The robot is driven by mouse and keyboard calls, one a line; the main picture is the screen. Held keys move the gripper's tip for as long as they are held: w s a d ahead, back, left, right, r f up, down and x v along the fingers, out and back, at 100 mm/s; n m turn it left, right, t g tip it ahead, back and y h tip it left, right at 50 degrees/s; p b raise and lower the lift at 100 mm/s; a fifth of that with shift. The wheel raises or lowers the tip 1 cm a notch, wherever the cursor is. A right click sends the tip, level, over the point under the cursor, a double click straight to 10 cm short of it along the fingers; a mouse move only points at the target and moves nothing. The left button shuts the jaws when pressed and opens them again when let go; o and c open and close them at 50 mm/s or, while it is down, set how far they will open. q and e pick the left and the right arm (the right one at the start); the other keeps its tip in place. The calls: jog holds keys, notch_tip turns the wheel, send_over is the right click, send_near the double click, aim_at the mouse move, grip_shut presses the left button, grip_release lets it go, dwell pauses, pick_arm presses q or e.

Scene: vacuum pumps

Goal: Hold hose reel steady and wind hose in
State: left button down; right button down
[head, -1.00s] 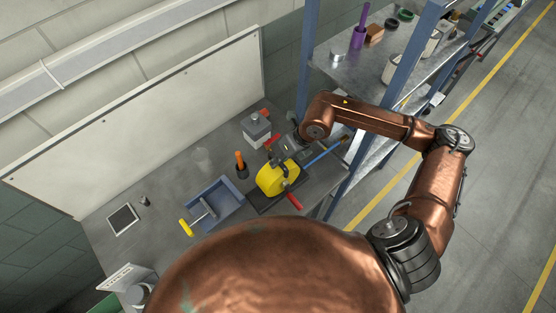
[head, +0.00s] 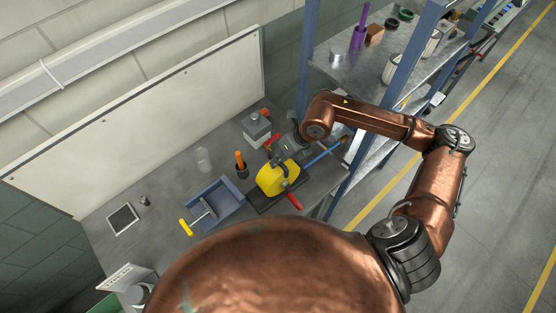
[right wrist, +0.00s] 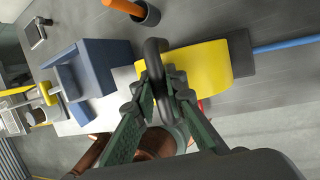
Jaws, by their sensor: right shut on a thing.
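The yellow hose reel (head: 270,181) stands on a dark base near the right end of the workbench. In the right wrist view its yellow drum (right wrist: 212,68) fills the middle. A red crank handle (head: 294,202) sticks out on its near side. A blue hose (head: 325,153) runs from the reel to the right; it also shows in the right wrist view (right wrist: 286,45). My right gripper (head: 282,161) is over the reel, its fingers shut on the reel's dark handle (right wrist: 153,50). My left gripper is not in view.
A blue tray (head: 232,205) with a yellow-handled tool lies left of the reel. A dark cup with an orange-handled tool (head: 240,160), a clear cup (head: 204,158) and a grey-white container (head: 257,128) stand behind. A shelf rack (head: 352,70) rises at the right.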

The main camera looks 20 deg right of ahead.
dwell(0.4)
jog(key=c, duration=1.9)
grip_release()
jog(key=shift+f, duration=0.1)
